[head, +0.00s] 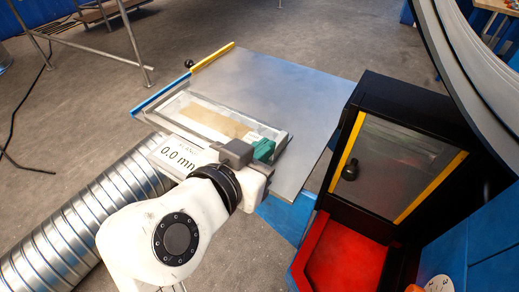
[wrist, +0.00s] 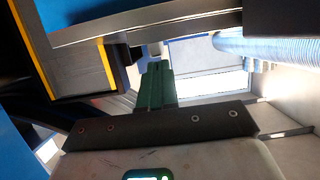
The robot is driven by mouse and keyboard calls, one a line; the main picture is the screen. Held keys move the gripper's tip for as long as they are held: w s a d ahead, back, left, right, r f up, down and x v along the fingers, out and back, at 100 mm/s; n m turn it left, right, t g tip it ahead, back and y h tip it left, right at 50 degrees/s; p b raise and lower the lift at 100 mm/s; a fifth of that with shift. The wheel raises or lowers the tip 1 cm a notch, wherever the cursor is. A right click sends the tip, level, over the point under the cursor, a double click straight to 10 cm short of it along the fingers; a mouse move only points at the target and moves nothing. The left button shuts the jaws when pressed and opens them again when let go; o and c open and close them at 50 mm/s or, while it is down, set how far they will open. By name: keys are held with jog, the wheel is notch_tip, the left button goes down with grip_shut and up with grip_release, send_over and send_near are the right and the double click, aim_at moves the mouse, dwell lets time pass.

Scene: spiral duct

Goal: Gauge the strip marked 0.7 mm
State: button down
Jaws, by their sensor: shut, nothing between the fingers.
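My gripper (head: 264,150) has green fingers, shut and empty, at the right end of the tray. I cannot tell whether they touch it. The green fingers (wrist: 155,85) are also together in the wrist view.
The grey table (head: 290,85) is bare behind the tray, with a yellow edge strip at the back. A black cabinet (head: 400,110) with a clear, black-knobbed front and a red tray (head: 345,262) below stands at right. A spiral duct (head: 75,235) lies at lower left.

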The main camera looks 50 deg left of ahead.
jog(key=shift+f, duration=0.8)
jog(key=shift+v, duration=1.05)
jog(key=shift+r+p, duration=0.55)
jog(key=shift+r, duration=0.2)
jog(key=shift+w, duration=0.1)
